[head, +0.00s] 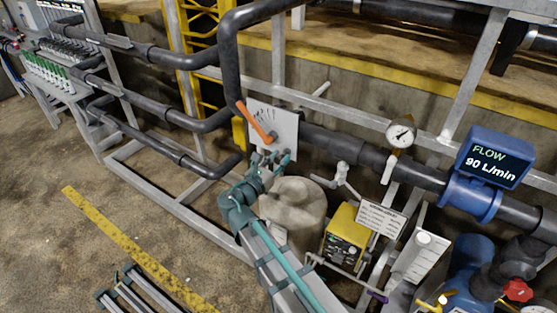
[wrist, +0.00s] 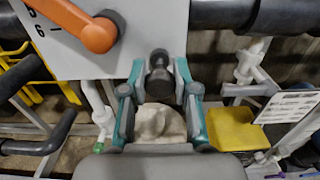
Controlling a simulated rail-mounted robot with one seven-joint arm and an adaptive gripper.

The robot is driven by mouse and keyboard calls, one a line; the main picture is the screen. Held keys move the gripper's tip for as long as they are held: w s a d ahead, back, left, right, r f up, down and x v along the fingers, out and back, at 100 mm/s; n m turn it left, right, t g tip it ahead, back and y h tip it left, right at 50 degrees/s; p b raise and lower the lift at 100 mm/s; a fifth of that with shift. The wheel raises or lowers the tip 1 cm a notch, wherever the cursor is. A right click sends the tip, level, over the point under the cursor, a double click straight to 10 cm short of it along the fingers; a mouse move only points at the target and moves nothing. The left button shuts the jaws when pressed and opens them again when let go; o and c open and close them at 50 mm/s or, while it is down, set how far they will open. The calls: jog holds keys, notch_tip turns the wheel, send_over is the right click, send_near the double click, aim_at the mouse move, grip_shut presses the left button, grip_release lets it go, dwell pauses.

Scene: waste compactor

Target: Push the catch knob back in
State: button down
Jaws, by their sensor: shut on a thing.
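The dark catch knob (wrist: 159,83) sticks out at the lower edge of a pale scale plate (wrist: 75,25), between my two teal fingers. My gripper (wrist: 160,72) is shut on the knob, with one finger on each side. In the head view my gripper (head: 275,163) is at the bottom of the plate (head: 285,130), and the knob is mostly hidden by the fingers. An orange lever (head: 257,122) lies across the plate; its round hub shows at upper left in the wrist view (wrist: 99,35). How far the knob stands out is unclear.
A dark pipe (head: 335,145) runs behind the plate, with a gauge (head: 401,133) and a blue flow meter reading 90 L/min (head: 493,158) to the right. A pale rounded tank (head: 295,205) and a yellow box (head: 345,240) stand below, close to my arm.

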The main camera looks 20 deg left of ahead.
jog(key=shift+x, duration=1.1)
jog(key=c, duration=0.9)
grip_release()
jog(key=shift+s, duration=0.1)
jog(key=v, duration=1.2)
jog(key=shift+a, duration=0.1)
